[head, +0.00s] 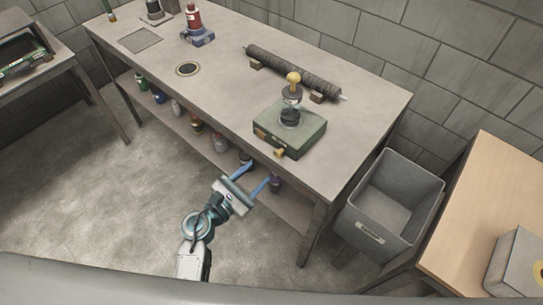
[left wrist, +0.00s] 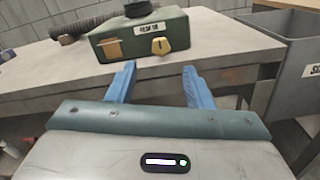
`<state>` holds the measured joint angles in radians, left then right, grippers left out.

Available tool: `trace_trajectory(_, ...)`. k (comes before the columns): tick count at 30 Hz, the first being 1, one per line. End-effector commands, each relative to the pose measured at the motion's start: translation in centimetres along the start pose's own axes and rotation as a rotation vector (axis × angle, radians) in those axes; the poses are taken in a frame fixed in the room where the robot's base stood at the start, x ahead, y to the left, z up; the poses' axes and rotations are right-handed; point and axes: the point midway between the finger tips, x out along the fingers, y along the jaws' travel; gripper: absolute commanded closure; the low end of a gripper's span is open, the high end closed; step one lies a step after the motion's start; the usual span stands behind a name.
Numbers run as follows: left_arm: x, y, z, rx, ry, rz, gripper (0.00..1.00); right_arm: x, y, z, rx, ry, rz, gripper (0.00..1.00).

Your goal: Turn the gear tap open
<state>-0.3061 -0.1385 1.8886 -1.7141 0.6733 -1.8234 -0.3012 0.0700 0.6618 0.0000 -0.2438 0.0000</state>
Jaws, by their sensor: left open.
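A green box (head: 290,130) stands near the front edge of the grey workbench. A small yellow tap (head: 280,153) sits on its front face. In the left wrist view, the tap (left wrist: 161,46) is right of the middle of the box front (left wrist: 140,38), below a white label too small to read surely. My left gripper (head: 255,174) is open and empty, in front of the bench edge and short of the tap. Its blue fingers (left wrist: 159,82) point toward the box, with the tap seen between and beyond them. My right gripper is not in view.
A dark mesh tube (head: 292,69) lies on blocks behind the box. A grey bin (head: 390,205) stands at right, beside a wooden table (head: 485,190).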

Motion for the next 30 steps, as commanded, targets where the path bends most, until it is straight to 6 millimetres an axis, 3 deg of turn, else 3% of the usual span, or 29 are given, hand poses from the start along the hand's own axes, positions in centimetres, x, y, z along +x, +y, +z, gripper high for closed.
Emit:
trace_trajectory(6, 4.4, 0.1, 0.3, -0.004, -0.002, 0.002, 0.54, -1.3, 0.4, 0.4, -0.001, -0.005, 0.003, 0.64)
trace_trajectory(12, 6.9, 0.1, 0.1, -0.004, 0.000, 0.002, 0.54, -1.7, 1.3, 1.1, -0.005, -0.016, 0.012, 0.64)
trace_trajectory(24, 7.6, 0.1, 0.0, -0.004, 0.001, 0.002, 0.54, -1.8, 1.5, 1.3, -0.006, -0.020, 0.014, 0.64)
trace_trajectory(30, 7.6, 0.1, 0.0, -0.004, 0.001, 0.002, 0.93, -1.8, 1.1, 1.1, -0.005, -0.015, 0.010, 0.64)
